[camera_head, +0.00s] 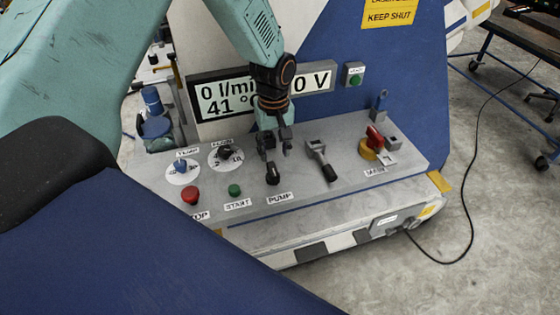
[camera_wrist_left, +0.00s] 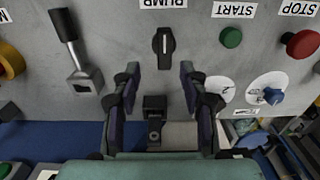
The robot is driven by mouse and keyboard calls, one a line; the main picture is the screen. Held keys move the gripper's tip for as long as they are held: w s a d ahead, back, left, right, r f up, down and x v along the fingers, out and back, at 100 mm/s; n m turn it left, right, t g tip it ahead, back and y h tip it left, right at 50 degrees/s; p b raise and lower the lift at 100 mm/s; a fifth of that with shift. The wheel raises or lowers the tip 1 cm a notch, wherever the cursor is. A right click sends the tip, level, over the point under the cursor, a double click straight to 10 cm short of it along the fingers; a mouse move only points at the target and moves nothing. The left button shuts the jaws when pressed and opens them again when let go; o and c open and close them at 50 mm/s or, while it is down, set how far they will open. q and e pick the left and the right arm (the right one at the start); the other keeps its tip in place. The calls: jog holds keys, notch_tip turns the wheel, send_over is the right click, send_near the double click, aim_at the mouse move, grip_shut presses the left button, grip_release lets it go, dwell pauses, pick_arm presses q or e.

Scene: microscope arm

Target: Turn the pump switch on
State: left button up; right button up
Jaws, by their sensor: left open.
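The pump switch (camera_head: 272,175) is a black rotary knob above the PUMP label (camera_head: 279,198) on the grey sloping panel (camera_head: 330,200). It also shows in the left wrist view (camera_wrist_left: 164,47), upside down, with a white mark running straight up and down the picture. My left gripper (camera_head: 278,150) hangs just behind the knob, its fingers pointing down to the panel. In the left wrist view its two fingers (camera_wrist_left: 161,80) are apart with nothing between them, and the knob lies just beyond the tips, apparently untouched. My right gripper is not in view.
A black-handled lever (camera_head: 321,160) stands right of the knob, and a red-handled switch on yellow (camera_head: 375,142) further right. Left are a green START button (camera_head: 234,190), a red stop button (camera_head: 190,195) and two dials (camera_head: 183,171). The display (camera_head: 232,98) behind reads 0 l/min.

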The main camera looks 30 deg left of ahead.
aim_at(273, 169)
pick_arm(q)
jog(key=f, duration=0.1)
jog(key=s, duration=0.1)
jog(key=f, duration=0.1)
jog(key=shift+s+a+f, duration=0.2)
jog(key=shift+s+f, duration=0.05)
jog(key=shift+f, duration=0.05)
jog(key=f, duration=0.2)
jog(key=w+f, duration=0.1)
jog(key=shift+a+f, duration=0.1)
jog(key=shift+f, duration=0.25)
jog(key=shift+w+d+f, duration=0.2)
jog(key=shift+d+f, duration=0.05)
jog(key=shift+f, duration=0.1)
jog(key=shift+s+a+r, duration=0.1)
jog(key=shift+s+r, duration=0.2)
jog(key=shift+s, duration=0.25)
jog(key=shift+c, duration=0.3)
jog(key=shift+w+a+f, duration=0.1)
jog(key=shift+w, duration=0.05)
jog(key=c, duration=0.3)
jog(key=shift+w+f, duration=0.2)
jog(key=shift+w, duration=0.2)
jog(key=shift+c, duration=2.3)
jog(key=shift+s+r, duration=0.2)
jog(key=shift+s, duration=0.1)
grip_shut()
